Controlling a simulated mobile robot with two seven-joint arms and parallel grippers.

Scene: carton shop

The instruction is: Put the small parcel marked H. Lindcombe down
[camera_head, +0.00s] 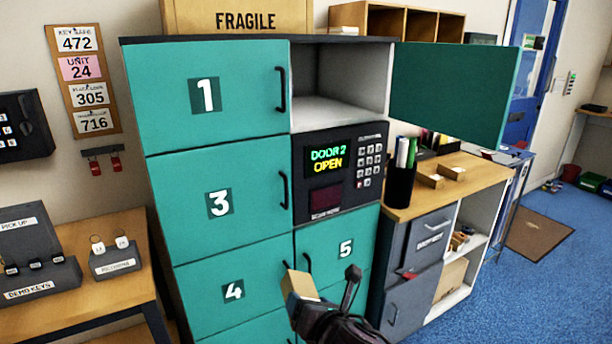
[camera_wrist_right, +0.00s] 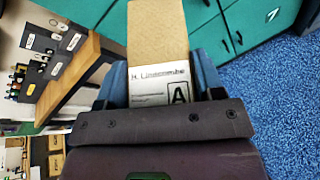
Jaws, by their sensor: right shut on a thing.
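The small tan parcel (camera_head: 298,285) is in front of doors 4 and 5 of the teal locker. In the right wrist view the parcel (camera_wrist_right: 158,40) has a white label reading H. Lindcombe with a boxed letter A. My right gripper (camera_head: 322,308) is shut on it, with blue fingers along both sides in the wrist view. The parcel is held in the air, lower than the keypad. My left gripper is not in view.
The locker's upper right compartment (camera_head: 340,108) is open and empty; its door (camera_head: 450,92) swings out to the right. The panel (camera_head: 338,172) reads DOOR 2 OPEN. A wooden-topped counter (camera_head: 470,180) with a pen cup (camera_head: 400,185) stands at right, a key table (camera_head: 100,290) at left.

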